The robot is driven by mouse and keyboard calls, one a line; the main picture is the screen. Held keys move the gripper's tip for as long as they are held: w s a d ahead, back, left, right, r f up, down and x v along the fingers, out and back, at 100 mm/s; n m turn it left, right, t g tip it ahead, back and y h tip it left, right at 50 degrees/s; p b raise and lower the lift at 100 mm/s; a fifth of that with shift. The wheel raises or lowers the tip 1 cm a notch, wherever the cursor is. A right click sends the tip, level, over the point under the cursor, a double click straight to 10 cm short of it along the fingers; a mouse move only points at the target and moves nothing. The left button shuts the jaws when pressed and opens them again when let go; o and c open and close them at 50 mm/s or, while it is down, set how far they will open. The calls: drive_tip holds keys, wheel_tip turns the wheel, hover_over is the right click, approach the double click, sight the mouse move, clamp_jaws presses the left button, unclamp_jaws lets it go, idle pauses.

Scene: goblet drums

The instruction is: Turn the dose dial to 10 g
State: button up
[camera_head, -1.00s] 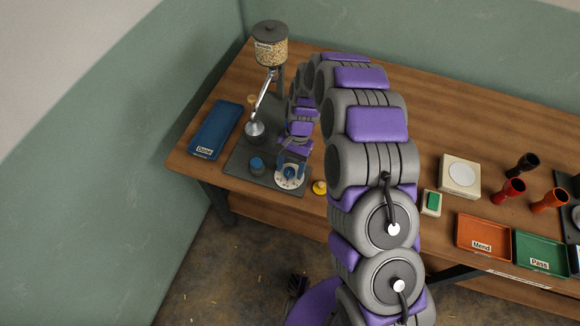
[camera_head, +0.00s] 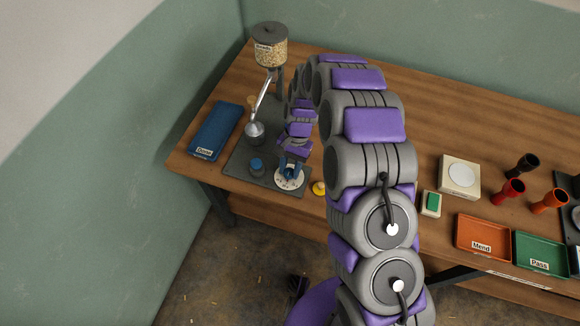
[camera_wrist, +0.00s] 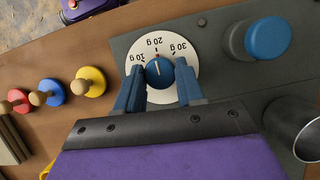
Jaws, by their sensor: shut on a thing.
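The dose dial is a round white plate (camera_head: 286,184) with a blue knob (camera_wrist: 159,71) at its middle. In the wrist view 10 g, 20 g and 30 g are printed around its upper side, and the knob's white line points up, about at 20 g. My gripper (camera_wrist: 160,74) has its two blue fingers on either side of the knob, shut on it. In the head view my gripper (camera_head: 290,170) is over the dial, and the fingers hide most of the knob.
A blue-capped cylinder (camera_wrist: 267,39) stands on the dark base (camera_head: 240,164) beside the dial. The hopper of grain (camera_head: 270,50) and a metal cup (camera_head: 255,130) are behind. Yellow, blue and red knobbed pieces (camera_wrist: 89,82) lie nearby. A blue tray (camera_head: 216,130) is at the left.

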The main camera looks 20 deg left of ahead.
drive_tip(key=shift+n, duration=0.4)
drive_tip(key=n+h+p, duration=0.1)
drive_tip(key=n, duration=0.1)
drive_tip(key=n+p, duration=0.1)
drive_tip(key=shift+a+r+n+h+p, duration=0.15)
drive_tip(key=shift+a+n+h+p, duration=0.05)
drive_tip(key=shift+n+h+p, duration=0.2)
drive_tip(key=n+h+p, duration=0.1)
drive_tip(key=n, duration=0.1)
drive_tip(key=n+t+p, duration=0.1)
drive_tip(key=n, duration=0.1)
drive_tip(key=shift+a+n+h+p, duration=0.1)
drive_tip(key=shift+n+h+p, duration=0.3)
drive_tip(key=shift+n, duration=0.3)
drive_tip(key=o, duration=1)
drive_tip(key=p+v, duration=0.2)
drive_tip(key=v, duration=1.5)
drive_tip(key=shift+a, duration=0.3)
